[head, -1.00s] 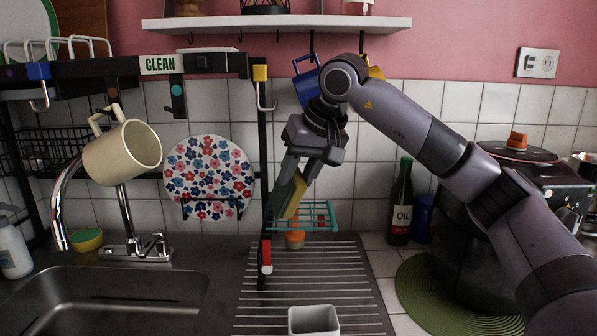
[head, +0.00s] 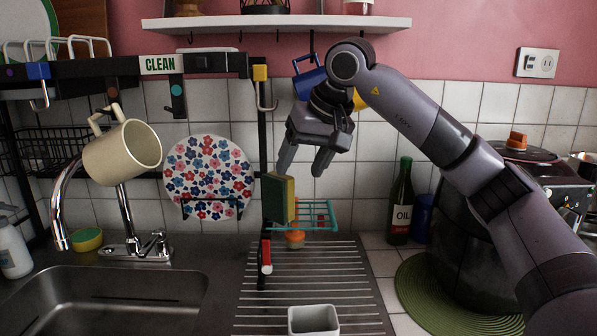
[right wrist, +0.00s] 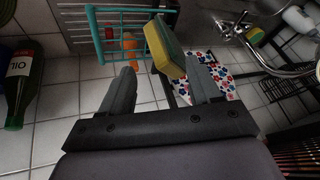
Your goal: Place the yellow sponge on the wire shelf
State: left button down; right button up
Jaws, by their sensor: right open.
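The yellow sponge (head: 280,198) has a dark green side. It stands on edge at the left end of the small teal wire shelf (head: 318,213), seeming to rest on it. In the right wrist view the sponge (right wrist: 165,50) is beside the teal wire shelf (right wrist: 93,32), partly covering its end. My right gripper (head: 301,172) is open and empty, just above and to the right of the sponge. In the right wrist view its fingers (right wrist: 165,85) are spread, with the sponge near one fingertip. My left gripper is not in view.
A second sponge (head: 87,239) lies by the faucet (head: 130,245). A beige mug (head: 122,152) hangs at the left. A flowered plate (head: 209,178) leans against the tiles. An oil bottle (head: 401,203) stands right of the shelf. The ribbed drainboard (head: 345,290) below is mostly clear.

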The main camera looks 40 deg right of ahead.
jog(key=v, duration=0.9)
jog(key=shift+r+p, duration=0.3)
jog(key=shift+s, duration=0.1)
